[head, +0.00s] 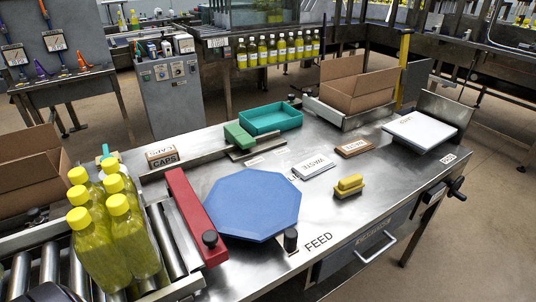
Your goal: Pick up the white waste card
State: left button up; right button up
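The white waste card (314,168) lies flat on the steel table (330,205), right of the blue octagonal plate. Its lettering reads upside down from here. It looks clear on all sides, with nothing on top of it. Neither of my grippers shows clearly in the head view. A dark rounded shape at the bottom left corner is cut off by the frame, and I cannot tell what it is.
Near the card are a brown block (354,148), a yellow sponge-like block (348,186) and the blue octagonal plate (252,204). A teal tray (271,119), cardboard box (356,86) and white slab (419,131) stand farther off. Yellow bottles (104,240) crowd the left.

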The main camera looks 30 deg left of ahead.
aim_at(308, 169)
jog(key=i+j+u, duration=0.1)
jog(key=u, duration=0.2)
jog(key=i+u, duration=0.3)
jog(key=k+u, duration=0.1)
jog(key=u, duration=0.3)
jog(key=l+u, duration=0.75)
jog(key=u, duration=0.15)
jog(key=k+l+u, duration=0.15)
jog(key=l+u, duration=0.3)
jog(key=j, duration=0.1)
